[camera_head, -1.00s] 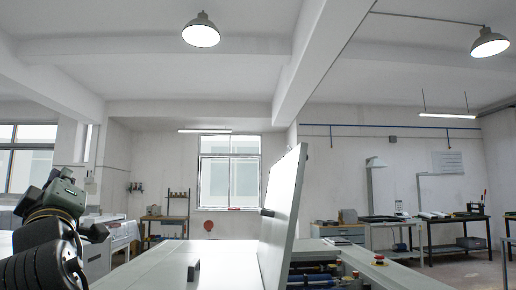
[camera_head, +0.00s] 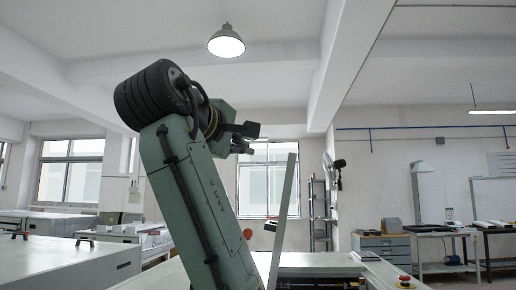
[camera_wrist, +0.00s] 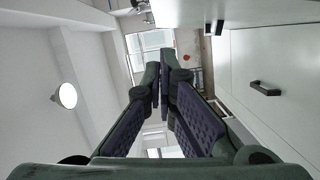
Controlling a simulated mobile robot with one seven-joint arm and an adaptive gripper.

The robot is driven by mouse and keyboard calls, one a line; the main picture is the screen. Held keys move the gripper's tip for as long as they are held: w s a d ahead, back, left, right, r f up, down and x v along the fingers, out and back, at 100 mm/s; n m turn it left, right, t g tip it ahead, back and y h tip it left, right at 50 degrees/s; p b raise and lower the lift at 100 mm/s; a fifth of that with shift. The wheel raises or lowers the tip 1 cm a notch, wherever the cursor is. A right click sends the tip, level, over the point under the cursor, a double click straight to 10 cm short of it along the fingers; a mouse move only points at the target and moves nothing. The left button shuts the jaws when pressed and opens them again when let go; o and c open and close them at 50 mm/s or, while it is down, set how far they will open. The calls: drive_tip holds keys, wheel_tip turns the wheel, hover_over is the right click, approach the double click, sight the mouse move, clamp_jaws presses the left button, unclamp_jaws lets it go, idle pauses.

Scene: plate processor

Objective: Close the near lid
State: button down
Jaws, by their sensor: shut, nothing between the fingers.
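A white lid (camera_head: 286,205) stands raised, almost edge-on to my head camera and leaning slightly right. A small dark handle (camera_head: 270,226) sticks out from its left face. In the wrist view the raised lid (camera_wrist: 255,10) runs along the top edge, with its dark handle (camera_wrist: 215,27). My gripper (camera_head: 254,138) is high, left of and above the lid's top edge, apart from it. In the wrist view its two fingers (camera_wrist: 162,78) come together at the tips with nothing held. My arm covers part of the area left of the lid.
A flat white panel (camera_wrist: 245,65) with its own dark handle (camera_wrist: 265,89) lies below my gripper. A red emergency button (camera_head: 404,281) is at the lower right. White machines (camera_head: 60,262) stand at the left. The air around my gripper is clear.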

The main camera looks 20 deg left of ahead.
drive_tip(key=w+d+f+p, duration=0.1)
drive_tip(key=w+d+p, duration=0.2)
drive_tip(key=w, duration=0.6)
drive_tip(key=shift+w+d+p, duration=0.2)
drive_tip(key=shift+w+p, duration=0.15)
drive_tip(key=shift+p, duration=0.1)
drive_tip(key=shift+f, duration=0.1)
